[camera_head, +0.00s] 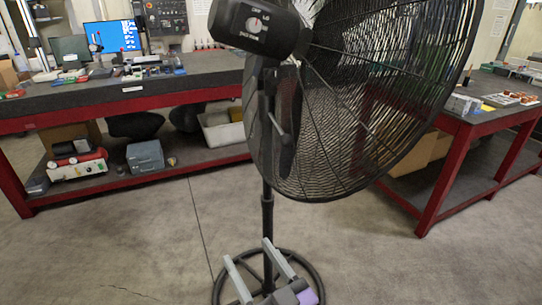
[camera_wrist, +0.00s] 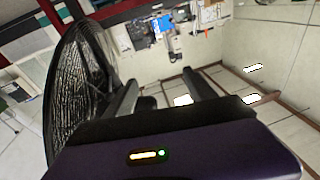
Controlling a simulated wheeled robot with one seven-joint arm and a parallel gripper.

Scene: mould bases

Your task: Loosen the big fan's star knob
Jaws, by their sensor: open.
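The big black fan (camera_head: 375,95) stands upright on a pole (camera_head: 267,200) with a round ring base (camera_head: 218,290). My gripper (camera_head: 247,249) is low at the bottom of the head view, fingers apart and empty, in front of the pole's lower part. In the wrist view, my gripper (camera_wrist: 165,88) is open, and the fan's cage (camera_wrist: 75,75) is at left, apart from the fingers.
A red-framed workbench (camera_head: 110,98) with tools, a monitor (camera_head: 120,36) and a lower shelf stands behind at left. Another red-framed table (camera_head: 450,118) with small parts stands at right. The grey floor (camera_head: 130,240) is clear around the fan's base.

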